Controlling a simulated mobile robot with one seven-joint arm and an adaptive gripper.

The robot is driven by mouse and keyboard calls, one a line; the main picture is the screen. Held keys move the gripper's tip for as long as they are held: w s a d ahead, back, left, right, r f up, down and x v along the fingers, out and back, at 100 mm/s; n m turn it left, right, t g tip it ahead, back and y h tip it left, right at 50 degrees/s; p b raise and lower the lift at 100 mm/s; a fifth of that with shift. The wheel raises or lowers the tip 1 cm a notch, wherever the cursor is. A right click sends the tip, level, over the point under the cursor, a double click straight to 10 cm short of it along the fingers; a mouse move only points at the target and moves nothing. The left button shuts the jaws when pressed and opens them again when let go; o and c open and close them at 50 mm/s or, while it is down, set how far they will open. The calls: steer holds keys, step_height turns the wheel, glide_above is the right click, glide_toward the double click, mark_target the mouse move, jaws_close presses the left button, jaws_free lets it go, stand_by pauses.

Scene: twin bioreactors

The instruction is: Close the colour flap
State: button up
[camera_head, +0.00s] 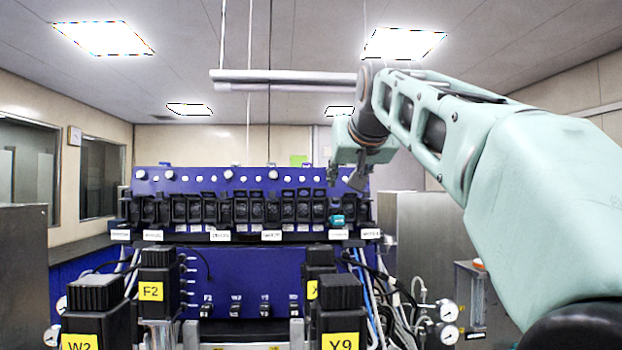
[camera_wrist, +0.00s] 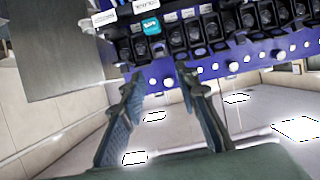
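The colour flap (camera_head: 337,219) is a small teal piece near the right end of a row of black flap units on the blue panel. It appears low on its unit, but I cannot tell clearly how far open it stands. In the wrist view, which is upside down, the teal flap (camera_wrist: 151,26) is at the top, beyond the fingertips. My gripper (camera_head: 345,183) is above the flap in the head view, apart from it. In the wrist view my gripper (camera_wrist: 160,72) is open, with nothing between its two fingers.
Black flap units (camera_head: 257,209) run along the row left of the teal one, with white knobs (camera_head: 273,174) above. Black boxes with yellow labels (camera_head: 343,310) stand in front, lower down. Tubes and gauges (camera_head: 448,311) are at the right.

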mark_target(336, 198)
steer(key=p+x, duration=0.2)
steer(key=x, duration=0.8)
steer(key=shift+w+f, duration=0.25)
steer(key=shift+w, duration=0.1)
jaws_close()
